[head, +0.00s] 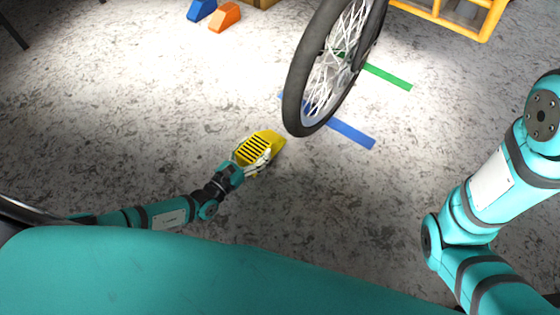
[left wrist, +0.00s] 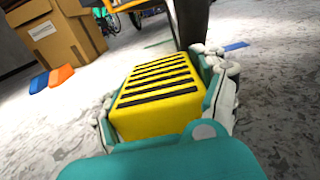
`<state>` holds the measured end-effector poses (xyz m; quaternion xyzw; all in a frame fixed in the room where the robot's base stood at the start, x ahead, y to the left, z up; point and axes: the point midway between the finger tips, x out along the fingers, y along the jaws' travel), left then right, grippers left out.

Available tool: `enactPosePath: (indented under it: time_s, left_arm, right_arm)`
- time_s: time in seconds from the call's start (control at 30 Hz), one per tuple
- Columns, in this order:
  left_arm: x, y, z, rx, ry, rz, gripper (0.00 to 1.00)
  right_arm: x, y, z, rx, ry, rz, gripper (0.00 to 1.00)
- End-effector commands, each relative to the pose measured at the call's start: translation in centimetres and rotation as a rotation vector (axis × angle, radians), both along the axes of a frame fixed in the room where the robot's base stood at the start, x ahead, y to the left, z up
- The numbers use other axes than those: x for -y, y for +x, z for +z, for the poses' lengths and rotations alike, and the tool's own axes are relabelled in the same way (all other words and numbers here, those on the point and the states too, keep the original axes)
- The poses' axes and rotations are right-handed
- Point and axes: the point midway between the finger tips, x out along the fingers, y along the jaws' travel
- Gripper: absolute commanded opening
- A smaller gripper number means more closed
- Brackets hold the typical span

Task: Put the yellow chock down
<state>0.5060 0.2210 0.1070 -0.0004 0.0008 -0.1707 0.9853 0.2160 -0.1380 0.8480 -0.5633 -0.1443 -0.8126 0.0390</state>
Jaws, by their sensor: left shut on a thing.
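The yellow chock (head: 266,139), with black ribs on its slope, is in the jaws of my left gripper (head: 256,157). In the left wrist view the chock (left wrist: 155,110) fills the space between the two fingers of the gripper (left wrist: 165,100). Its thin end points towards the bicycle wheel (head: 301,100). In the head view the chock is just left of the wheel's lower end, apart from it. I cannot tell whether the chock touches the floor. My right arm shows at the right, but its gripper is out of view.
A blue floor strip (head: 351,133) and a green one (head: 388,77) lie by the wheel. A blue chock (head: 201,10) and an orange chock (head: 225,17) stand at the back, near a cardboard box (left wrist: 52,38). A yellow-orange frame (head: 450,22) is at the back right. The left floor is clear.

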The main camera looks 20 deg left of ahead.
Motion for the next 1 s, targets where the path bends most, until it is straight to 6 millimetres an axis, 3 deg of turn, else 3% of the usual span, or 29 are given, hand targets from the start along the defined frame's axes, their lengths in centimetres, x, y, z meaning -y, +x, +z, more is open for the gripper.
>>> enactPosePath:
  time_s: [0.1,0.3,0.57,0.73,1.0]
  left_arm:
    - [3.0,0.6,-0.4,0.005,-0.008,0.001,0.14]
    - [5.6,1.1,-0.4,0.005,-0.003,0.002,0.14]
    - [7.5,1.4,-0.9,0.005,-0.005,0.002,0.14]
    - [7.2,1.4,-3.8,0.003,0.000,0.002,0.14]
    - [7.2,1.4,-4.0,0.004,-0.001,0.001,0.14]
  right_arm:
    - [0.0,0.0,-1.0,0.000,0.000,0.000,0.00]
    - [0.0,0.0,-1.5,0.000,0.000,0.000,0.00]
    - [0.0,0.0,-2.3,0.001,-0.001,0.000,0.00]
    - [0.0,-0.1,-4.8,0.003,0.000,0.000,0.00]
    - [0.0,0.0,-5.0,-0.002,-0.001,0.001,0.00]
